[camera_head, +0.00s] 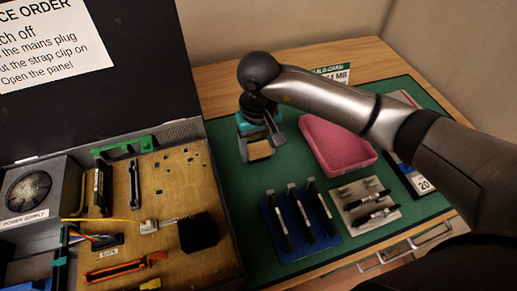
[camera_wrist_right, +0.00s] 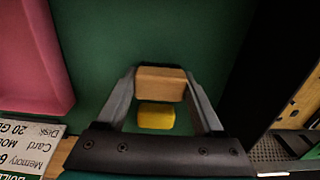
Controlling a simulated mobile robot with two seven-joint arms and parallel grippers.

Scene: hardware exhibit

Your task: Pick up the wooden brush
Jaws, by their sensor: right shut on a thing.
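The wooden brush shows as a light wooden block (camera_wrist_right: 161,83) between the two fingers of my right gripper (camera_wrist_right: 160,88) in the right wrist view. The fingers are shut on its two ends. A yellow piece (camera_wrist_right: 156,116) shows just behind the block, between the fingers; I cannot tell whether it is part of the brush. In the head view my right gripper (camera_head: 258,143) points down over the green mat, with the wooden block (camera_head: 259,151) at its tips. I cannot tell whether the brush touches the mat. My left gripper is not in view.
A pink tray (camera_head: 337,150) lies on the green mat (camera_head: 237,205) right of the gripper. A blue rack (camera_head: 299,231) and a pale holder (camera_head: 358,220) stand in front. An open computer case (camera_head: 222,208) with a circuit board (camera_head: 160,215) is at left.

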